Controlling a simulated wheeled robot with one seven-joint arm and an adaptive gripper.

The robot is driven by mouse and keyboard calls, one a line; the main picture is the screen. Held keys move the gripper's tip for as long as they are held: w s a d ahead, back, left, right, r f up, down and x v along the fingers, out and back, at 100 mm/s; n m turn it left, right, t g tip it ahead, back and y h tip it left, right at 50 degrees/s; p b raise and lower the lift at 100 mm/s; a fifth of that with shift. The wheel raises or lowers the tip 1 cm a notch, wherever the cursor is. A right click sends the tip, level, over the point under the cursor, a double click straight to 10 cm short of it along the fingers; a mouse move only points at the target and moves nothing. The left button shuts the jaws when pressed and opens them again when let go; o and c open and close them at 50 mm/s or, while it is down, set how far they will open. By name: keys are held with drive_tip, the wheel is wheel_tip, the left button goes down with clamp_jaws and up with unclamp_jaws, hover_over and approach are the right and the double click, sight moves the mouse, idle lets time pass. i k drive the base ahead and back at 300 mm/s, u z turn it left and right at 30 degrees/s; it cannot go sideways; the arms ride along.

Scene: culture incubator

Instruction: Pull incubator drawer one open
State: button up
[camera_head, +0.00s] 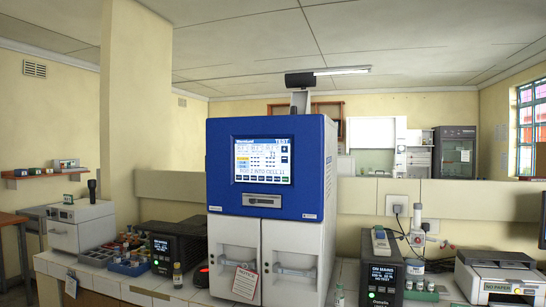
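A blue and white machine (265,140), which looks like the incubator, stands on the bench in the middle of the view. Its upper blue front has a lit screen (262,160) and a small grey slot panel (262,200). Below are two white front panels side by side, a left one (234,232) and a right one (291,238), each with a pale recessed handle. Both look shut. I see no label telling which is drawer one. A notice tag (243,281) hangs over the left panel's lower right. My gripper is not in view.
A black unit (178,246) and blue racks of vials (130,266) stand left of the machine. A small vial (177,275) stands in front. Another black unit (382,280) and a printer (498,276) are at right. The bench's front edge (80,268) shows at left.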

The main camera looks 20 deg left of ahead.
sight(233, 241)
drive_tip(key=u, duration=0.5)
drive_tip(key=k, duration=0.6)
drive_tip(key=u, duration=1.5)
drive_tip(key=i, duration=0.7)
drive_tip(key=u, duration=0.65)
drive_tip(key=i, duration=0.75)
drive_tip(key=z, duration=0.8)
drive_tip(key=i, duration=0.65)
drive_tip(key=z, duration=0.75)
